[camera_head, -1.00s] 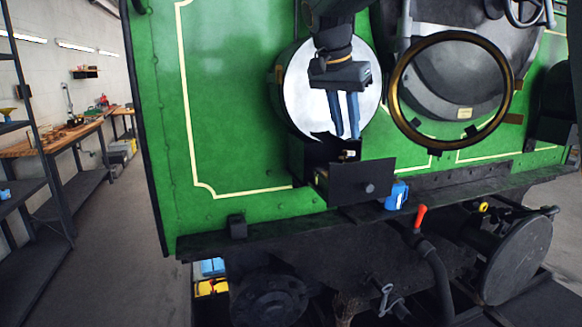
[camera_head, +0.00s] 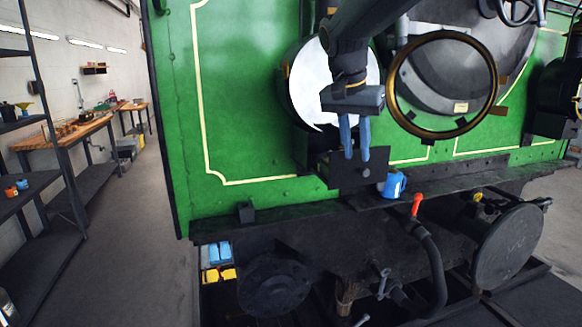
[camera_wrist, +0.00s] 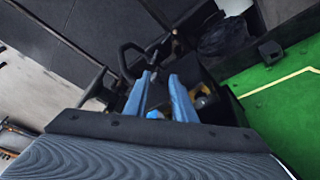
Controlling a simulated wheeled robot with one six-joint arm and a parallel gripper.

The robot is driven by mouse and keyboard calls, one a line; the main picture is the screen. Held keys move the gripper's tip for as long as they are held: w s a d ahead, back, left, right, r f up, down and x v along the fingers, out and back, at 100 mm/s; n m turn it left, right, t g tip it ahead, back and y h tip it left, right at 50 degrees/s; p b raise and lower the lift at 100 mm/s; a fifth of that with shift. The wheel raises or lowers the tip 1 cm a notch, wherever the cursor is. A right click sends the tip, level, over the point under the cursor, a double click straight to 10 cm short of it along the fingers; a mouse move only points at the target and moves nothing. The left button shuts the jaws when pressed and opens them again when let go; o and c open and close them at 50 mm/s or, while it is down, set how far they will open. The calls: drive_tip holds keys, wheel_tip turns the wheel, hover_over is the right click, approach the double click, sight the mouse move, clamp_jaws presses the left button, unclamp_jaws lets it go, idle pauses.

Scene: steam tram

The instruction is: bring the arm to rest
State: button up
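My gripper (camera_head: 355,156) hangs from my dark arm, with its two blue fingers pointing down. The fingers are apart, with nothing visible held between them. In the head view they overlap the dark front of a small box (camera_head: 342,178) on the green steam tram (camera_head: 240,130). I cannot tell whether they touch it. In the wrist view the gripper (camera_wrist: 162,84) also shows its fingers apart. A small blue patch (camera_wrist: 155,114) appears between them, seemingly beyond them.
A blue container (camera_head: 394,184) stands on the tram's ledge beside the box. A brass-ringed round door (camera_head: 488,110) stands close right of my arm. Shelves (camera_head: 30,185) are at left, with open floor (camera_head: 130,240) between.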

drive_tip(key=s+d+f+n+g+y, duration=0.1)
drive_tip(key=s+d+f+n, duration=0.1)
drive_tip(key=s+f, duration=1)
drive_tip(key=s+d+f+n+g+y, duration=0.1)
drive_tip(key=s+f+n, duration=0.3)
drive_tip(key=s+f, duration=0.8)
wheel_tip(320, 180, down, 3)
drive_tip(key=shift+s+d+n, duration=0.15)
drive_tip(key=shift+d+n, duration=0.25)
drive_tip(key=shift+d, duration=0.25)
drive_tip(key=shift+r, duration=0.15)
drive_tip(key=shift+r, duration=0.1)
